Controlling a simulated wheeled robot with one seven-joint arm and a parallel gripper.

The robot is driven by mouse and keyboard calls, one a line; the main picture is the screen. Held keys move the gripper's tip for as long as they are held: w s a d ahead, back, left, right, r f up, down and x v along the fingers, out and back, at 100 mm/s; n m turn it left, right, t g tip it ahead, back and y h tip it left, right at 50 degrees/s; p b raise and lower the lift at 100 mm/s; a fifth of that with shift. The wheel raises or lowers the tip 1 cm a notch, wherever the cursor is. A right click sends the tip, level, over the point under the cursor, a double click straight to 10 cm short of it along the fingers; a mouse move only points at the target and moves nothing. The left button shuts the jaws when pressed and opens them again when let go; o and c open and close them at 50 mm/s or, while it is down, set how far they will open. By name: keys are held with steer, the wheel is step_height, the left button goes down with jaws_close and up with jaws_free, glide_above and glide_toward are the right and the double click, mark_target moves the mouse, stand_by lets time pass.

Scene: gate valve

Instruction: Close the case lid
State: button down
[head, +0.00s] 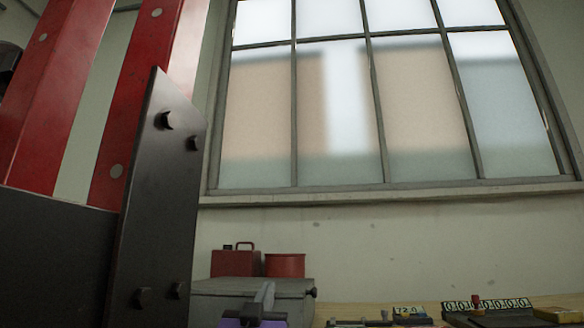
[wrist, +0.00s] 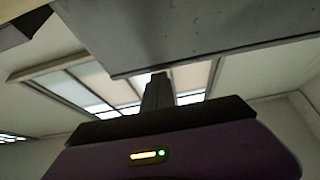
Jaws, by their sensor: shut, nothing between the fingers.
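A grey case (head: 215,302) stands at the bottom of the head view, and only its upper part shows. Its flat grey top looks like the lid, but how far open it is I cannot tell. My gripper (head: 266,288) is in front of it, purple with dark fingers pointing up, and shut. In the wrist view my gripper (wrist: 160,80) points up at a grey slab (wrist: 190,38), likely the lid. The fingertips are near the slab's lower edge in the picture. Whether they touch it I cannot tell. Nothing shows between the fingers.
A red box with a handle (head: 235,262) and a red tin (head: 285,265) stand behind the case. A dark bolted plate (head: 155,220) and red posts (head: 130,120) fill the left. A wooden bench (head: 550,301) with small tools lies right. A window (head: 390,110) is behind.

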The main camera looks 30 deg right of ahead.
steer(key=shift+w+d+f, duration=0.1)
steer(key=shift+w+f, duration=0.05)
steer(key=shift+f, duration=0.3)
step_height(320, 180, up, 21)
steer(key=p, duration=0.6)
steer(key=shift+p, duration=0.35)
